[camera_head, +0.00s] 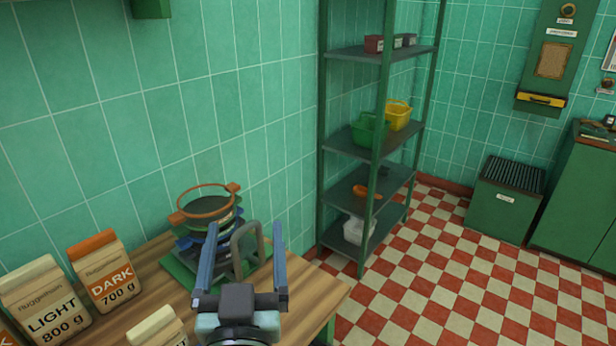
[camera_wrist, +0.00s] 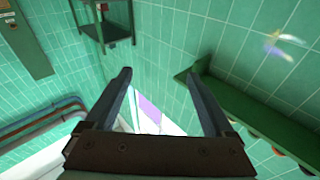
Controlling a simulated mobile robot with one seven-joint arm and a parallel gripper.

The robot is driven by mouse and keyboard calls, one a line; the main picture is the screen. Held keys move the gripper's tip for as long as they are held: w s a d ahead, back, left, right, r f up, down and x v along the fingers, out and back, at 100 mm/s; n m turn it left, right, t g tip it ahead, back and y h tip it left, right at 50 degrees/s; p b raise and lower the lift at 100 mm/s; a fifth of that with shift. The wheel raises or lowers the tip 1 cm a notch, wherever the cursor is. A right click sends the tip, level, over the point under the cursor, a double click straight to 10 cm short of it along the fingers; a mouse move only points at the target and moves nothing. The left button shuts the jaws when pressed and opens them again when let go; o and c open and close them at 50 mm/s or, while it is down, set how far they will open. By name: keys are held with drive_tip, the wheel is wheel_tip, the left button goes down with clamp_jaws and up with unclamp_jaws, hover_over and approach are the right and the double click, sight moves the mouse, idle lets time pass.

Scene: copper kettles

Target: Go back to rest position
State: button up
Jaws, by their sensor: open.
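My gripper (camera_head: 244,226) is in the lower middle of the head view, in front of the wooden table (camera_head: 318,285). Its two fingers are apart. In the wrist view my gripper (camera_wrist: 158,74) is open, with nothing held between the fingers. In the head view a grey arched loop (camera_head: 245,240) shows between the fingers; I cannot tell what it belongs to. A stack of round pieces with an orange-brown ring (camera_head: 205,207) on top stands just behind and left of the gripper, partly hidden by it.
Packets marked LIGHT (camera_head: 45,300) and DARK (camera_head: 107,270) stand at the table's left. A green shelf rack (camera_head: 372,145) stands beyond the table, against the wall. The checkered floor (camera_head: 440,280) to the right is clear. A green shelf (camera_wrist: 260,120) is right in the wrist view.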

drive_tip(key=s+d+r+t, duration=0.2)
drive_tip(key=s+r, duration=0.1)
drive_tip(key=r, duration=0.8)
drive_tip(key=s+d+r+t+h+p, duration=0.1)
drive_tip(key=s+d+r+t, duration=0.2)
drive_tip(key=r, duration=0.8)
drive_tip(key=s+d+r+t+h+p, duration=0.1)
drive_tip(key=s+d+r+t, duration=0.1)
drive_tip(key=r, duration=0.9)
drive_tip(key=shift+s+d+r+m+t, duration=0.25)
drive_tip(key=shift+s+d, duration=0.3)
drive_tip(key=shift+s, duration=0.7)
drive_tip(key=shift+f, duration=0.1)
